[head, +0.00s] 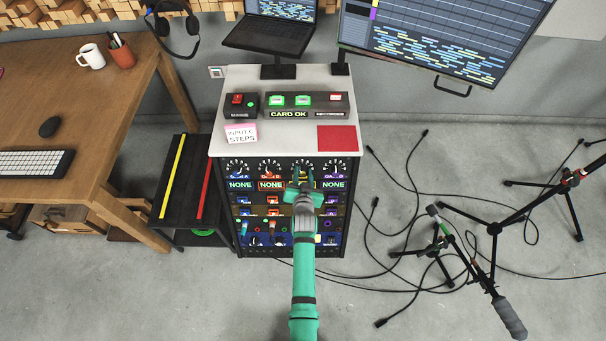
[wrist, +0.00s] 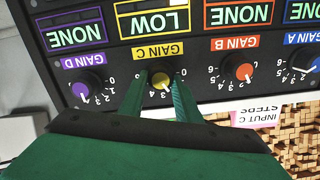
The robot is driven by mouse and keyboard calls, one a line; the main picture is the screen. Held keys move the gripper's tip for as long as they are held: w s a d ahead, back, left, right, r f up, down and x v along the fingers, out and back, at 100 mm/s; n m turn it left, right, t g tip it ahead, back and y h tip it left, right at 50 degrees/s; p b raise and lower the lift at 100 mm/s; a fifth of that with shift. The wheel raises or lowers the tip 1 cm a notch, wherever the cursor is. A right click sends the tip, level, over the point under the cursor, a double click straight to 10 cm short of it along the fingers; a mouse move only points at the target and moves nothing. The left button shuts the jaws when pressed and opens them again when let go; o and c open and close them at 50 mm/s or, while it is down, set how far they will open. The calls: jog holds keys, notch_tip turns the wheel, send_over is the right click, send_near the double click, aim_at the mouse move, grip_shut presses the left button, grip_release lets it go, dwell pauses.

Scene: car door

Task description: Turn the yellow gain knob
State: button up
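The yellow gain knob (wrist: 161,80), labelled GAIN C, shows in the upside-down wrist view on the rack's dark front panel. My green gripper (wrist: 160,85) has one finger on each side of this knob, and both fingertips appear to touch its sides. In the head view my gripper (head: 304,180) reaches the upper part of the rack, and its fingers hide most of the yellow knob.
The purple GAIN D knob (wrist: 81,90) and the orange GAIN B knob (wrist: 243,72) flank the yellow one closely; their displays read NONE. The blue GAIN A knob (wrist: 304,63) is farther right. A desk (head: 110,150) stands left; cables and stands (head: 495,228) lie right.

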jog(key=shift+d+m, duration=0.2)
jog(key=shift+m, duration=2.6)
jog(key=shift+f, duration=0.1)
jog(key=o, duration=1.1)
jog(key=shift+c, duration=0.2)
jog(key=shift+s, duration=0.15)
jog(key=v, duration=1)
jog(key=shift+s, duration=0.35)
jog(key=shift+d, duration=0.1)
